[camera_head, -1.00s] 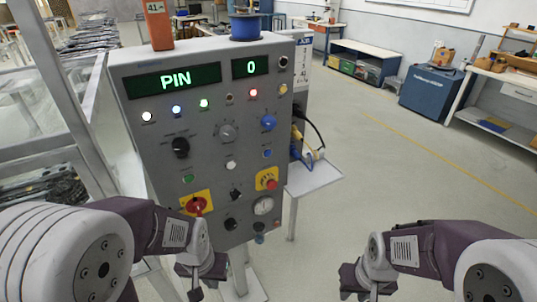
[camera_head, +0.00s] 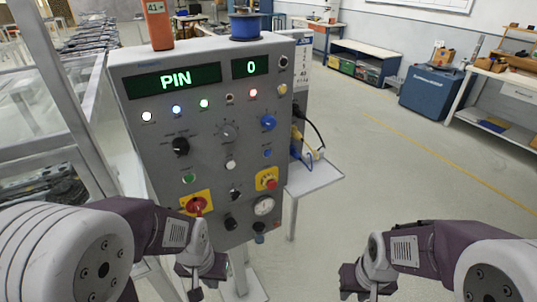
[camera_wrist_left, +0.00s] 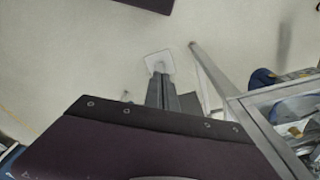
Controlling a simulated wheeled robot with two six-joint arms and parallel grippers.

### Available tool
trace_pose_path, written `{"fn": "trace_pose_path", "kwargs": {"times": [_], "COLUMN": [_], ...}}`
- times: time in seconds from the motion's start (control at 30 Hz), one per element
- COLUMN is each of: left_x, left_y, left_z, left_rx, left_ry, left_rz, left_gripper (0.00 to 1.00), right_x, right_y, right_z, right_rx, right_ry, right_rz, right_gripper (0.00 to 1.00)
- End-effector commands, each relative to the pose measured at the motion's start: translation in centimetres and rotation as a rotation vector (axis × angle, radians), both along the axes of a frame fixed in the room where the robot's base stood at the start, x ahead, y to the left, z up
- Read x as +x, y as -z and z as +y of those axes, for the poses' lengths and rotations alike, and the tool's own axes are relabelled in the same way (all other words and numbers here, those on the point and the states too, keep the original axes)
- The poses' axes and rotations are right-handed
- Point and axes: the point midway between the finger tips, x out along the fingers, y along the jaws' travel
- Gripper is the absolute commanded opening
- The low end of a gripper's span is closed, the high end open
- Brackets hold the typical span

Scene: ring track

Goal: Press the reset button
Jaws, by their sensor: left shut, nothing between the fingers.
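The grey control panel (camera_head: 205,130) stands upright in the head view, its green displays reading "PIN" and "0". It carries a green button (camera_head: 188,179), a white button (camera_head: 230,165), a blue button (camera_head: 267,154) and a yellow button (camera_head: 283,89). The labels are too small to read, so I cannot tell which one is the reset button. My left gripper (camera_head: 195,287) is low in front of the panel, below the red knob (camera_head: 196,205), shut and empty, apart from the buttons. My right gripper (camera_head: 352,284) is to the right of the panel, low; its jaws are unclear.
A blue spool (camera_head: 245,26) and an orange device (camera_head: 158,25) sit on top. A small side table (camera_head: 315,178) stands right of the panel. Open floor (camera_head: 400,170) lies further right.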

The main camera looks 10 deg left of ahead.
Motion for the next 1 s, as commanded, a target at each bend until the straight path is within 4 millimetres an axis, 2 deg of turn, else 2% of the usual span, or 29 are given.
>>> {"fn": "trace_pose_path", "kwargs": {"times": [0.27,0.37,0.47,0.67,0.8,0.87,0.97,1.0], "left_x": [0.0,0.5,3.5,12.4,17.9,20.0,22.8,23.6], "left_y": [0.0,0.0,-0.7,-4.7,-8.8,-10.7,-14.2,-15.6], "left_z": [0.0,0.0,-0.2,-0.4,-1.3,-2.0,-4.0,-5.2], "left_rx": [0.0,0.008,0.03,0.174,0.351,0.441,0.605,0.669], "left_ry": [0.003,0.072,0.223,0.48,0.637,0.694,0.776,0.803], "left_rz": [0.0,-0.02,-0.148,-0.503,-0.733,-0.826,-0.972,-1.026], "left_gripper": [0.0,0.0,0.0,0.0,0.0,0.0,0.0,0.0], "right_x": [0.0,0.0,0.0,0.0,0.0,0.0,0.0,0.0], "right_y": [0.0,0.0,0.0,0.1,0.5,0.8,1.3,1.6], "right_z": [0.0,0.0,0.0,0.0,0.0,0.0,0.0,0.0], "right_rx": [0.0,0.0,0.0,0.0,0.0,0.0,0.0,0.0], "right_ry": [0.0,0.0,0.0,0.0,0.0,0.0,0.0,0.0], "right_rz": [0.0,0.0,0.0,0.0,0.0,0.0,0.0,0.0], "right_gripper": [0.3,0.3,0.3,0.3,0.3,0.3,0.3,0.3]}}
